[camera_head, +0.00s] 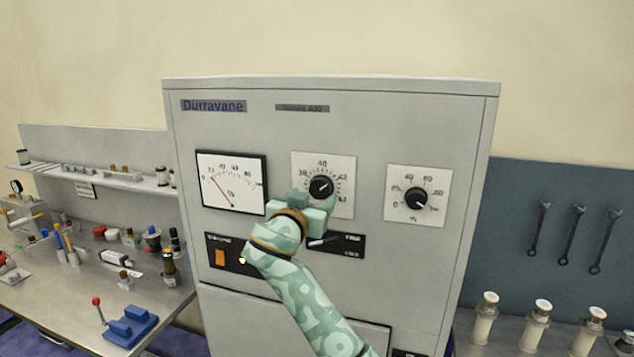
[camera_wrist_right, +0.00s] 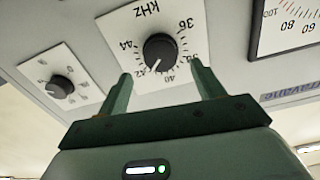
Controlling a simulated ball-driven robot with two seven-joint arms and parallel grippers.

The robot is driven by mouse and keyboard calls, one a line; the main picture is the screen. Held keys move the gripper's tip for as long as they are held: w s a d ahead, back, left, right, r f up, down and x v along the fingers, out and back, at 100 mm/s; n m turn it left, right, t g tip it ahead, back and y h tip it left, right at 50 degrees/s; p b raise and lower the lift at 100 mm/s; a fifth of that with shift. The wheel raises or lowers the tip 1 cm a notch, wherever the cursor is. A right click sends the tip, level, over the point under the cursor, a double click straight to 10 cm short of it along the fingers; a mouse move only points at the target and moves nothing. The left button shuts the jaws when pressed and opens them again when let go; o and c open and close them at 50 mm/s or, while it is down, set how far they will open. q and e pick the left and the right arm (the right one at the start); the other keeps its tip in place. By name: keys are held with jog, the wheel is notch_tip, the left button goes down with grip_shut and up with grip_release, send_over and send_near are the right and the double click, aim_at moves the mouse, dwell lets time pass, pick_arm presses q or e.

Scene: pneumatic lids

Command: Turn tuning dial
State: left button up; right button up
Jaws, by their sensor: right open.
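The tuning dial (camera_head: 321,187) is a round black knob on a white plate with a scale from 36 to 44. In the right wrist view the dial (camera_wrist_right: 160,50) appears upside down under the label kHz, and its white mark points between 40 and 42. My right gripper (camera_head: 313,198) is in front of the dial's lower part and hides some of its plate. In the right wrist view its two fingers (camera_wrist_right: 161,72) are open, one to each side of the knob, with gaps visible; nothing is gripped. My left gripper is not in view.
The grey cabinet (camera_head: 330,100) also carries a needle meter (camera_head: 231,183) to the left and a second black knob (camera_head: 416,198) to the right. Below are an orange switch (camera_head: 220,257) and a black lever plate (camera_head: 350,242). A cluttered bench (camera_head: 60,285) stands left.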

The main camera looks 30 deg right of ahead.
aim_at(319, 190)
jog(key=p+x, duration=0.1)
jog(key=x, duration=0.3)
jog(key=shift+w+d, duration=0.25)
jog(key=shift+w, duration=0.05)
jog(key=c, duration=1)
jog(key=shift+f+n, duration=0.1)
jog(key=shift+n, duration=0.2)
